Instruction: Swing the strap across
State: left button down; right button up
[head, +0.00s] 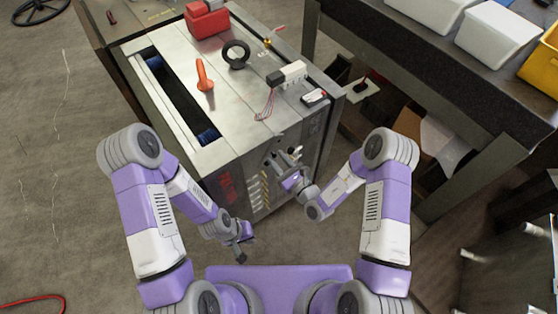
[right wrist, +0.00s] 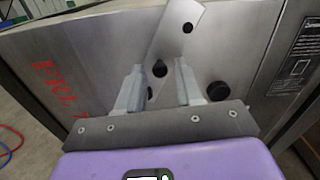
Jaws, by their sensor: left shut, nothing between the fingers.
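The steel mould base (head: 232,133) stands in front of me, with its near side face toward my arms. In the right wrist view the strap (right wrist: 176,38) is a flat grey metal bar on that face. It is tilted, running from the upper right down to the left, with dark round holes or bolt heads along it. My right gripper (right wrist: 160,85) is open at the face, its fingers on either side of the strap's lower part; I cannot tell if they touch it. It also shows in the head view (head: 287,172). My left gripper (head: 243,247) is shut and empty, low and clear of the mould base.
A dark round knob (right wrist: 218,90) sits on the face right of the fingers. A workbench (head: 430,70) with bins stands at the right. Floor at left is open.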

grip_shut()
